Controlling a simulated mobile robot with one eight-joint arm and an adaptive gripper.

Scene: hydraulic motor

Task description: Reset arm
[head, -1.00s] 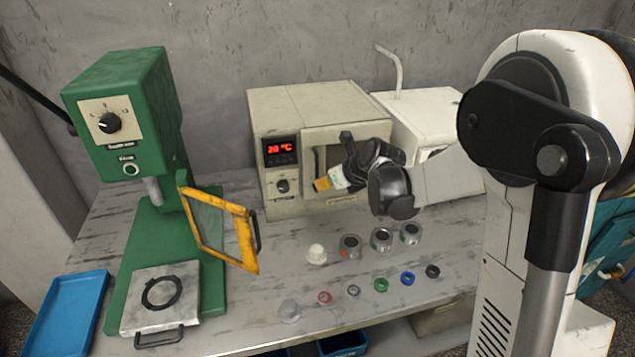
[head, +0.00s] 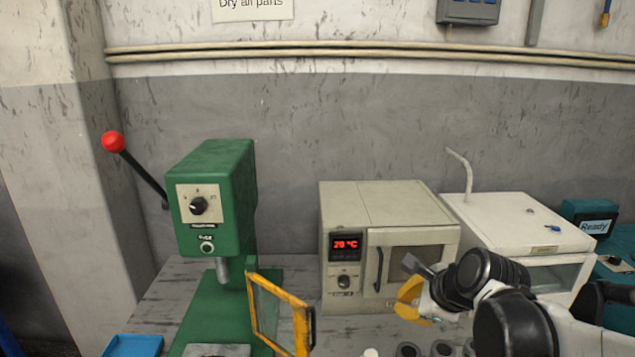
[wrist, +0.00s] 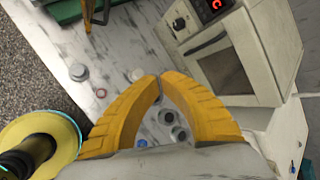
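My gripper (head: 410,297) shows in the head view in front of the beige oven, with yellow fingers pointing left and my dark and white arm coming in from the lower right. In the wrist view my gripper's (wrist: 160,77) two yellow fingers curve together and their tips meet or nearly meet. Nothing shows held between them.
A green press (head: 215,200) with a yellow-framed guard (head: 300,325) stands left. The beige oven (head: 390,200) reads about 20 °C, door closed. A white box (head: 515,225) stands right of it. A blue tray (head: 133,346) lies front left. A yellow-rimmed round object (wrist: 65,130) shows in the wrist view.

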